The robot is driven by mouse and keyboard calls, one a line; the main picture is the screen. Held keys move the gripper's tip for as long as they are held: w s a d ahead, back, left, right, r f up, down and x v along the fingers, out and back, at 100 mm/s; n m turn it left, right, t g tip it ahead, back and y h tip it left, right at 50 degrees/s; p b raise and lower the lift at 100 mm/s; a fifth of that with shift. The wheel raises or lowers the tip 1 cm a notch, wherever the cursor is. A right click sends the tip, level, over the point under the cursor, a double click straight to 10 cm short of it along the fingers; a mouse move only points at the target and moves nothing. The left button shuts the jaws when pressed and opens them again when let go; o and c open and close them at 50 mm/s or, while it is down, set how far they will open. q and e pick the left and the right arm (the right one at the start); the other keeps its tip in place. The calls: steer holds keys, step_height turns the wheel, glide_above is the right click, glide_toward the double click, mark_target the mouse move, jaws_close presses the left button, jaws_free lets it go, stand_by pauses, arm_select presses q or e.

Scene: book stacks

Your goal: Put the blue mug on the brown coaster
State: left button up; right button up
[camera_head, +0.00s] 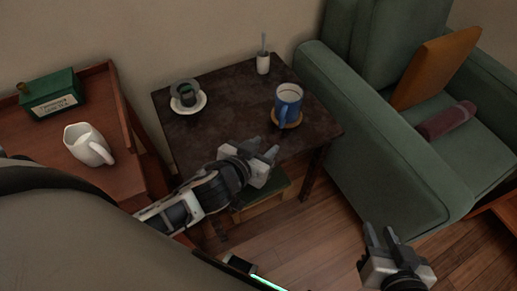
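The blue mug (289,97) stands upright on the right part of the dark table. The brown coaster (295,124) shows under the mug's base, mostly hidden by it; the mug appears to rest on it. The mug's handle points toward the front. My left gripper (262,149) is over the table's front edge, in front of and left of the mug. Its fingers are apart, with nothing between them, and it does not touch the mug. My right gripper (381,235) is low at the right, over the floor near the armchair, open and empty.
On the dark table (225,92) are a grey cup (186,91) on a white saucer (202,104) and a small white holder (263,64). A green armchair (375,145) stands close right. A wooden cabinet (110,180) at left bears a white pitcher (86,143) and green box (49,93).

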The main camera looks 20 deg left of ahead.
arm_select(q)
steer(key=s+d+r+g+h, duration=0.1)
steer(key=s+d+h, duration=0.1)
steer(key=s, duration=0.7)
steer(key=shift+s+d+r+m+g, duration=0.3)
steer(key=shift+s, duration=0.05)
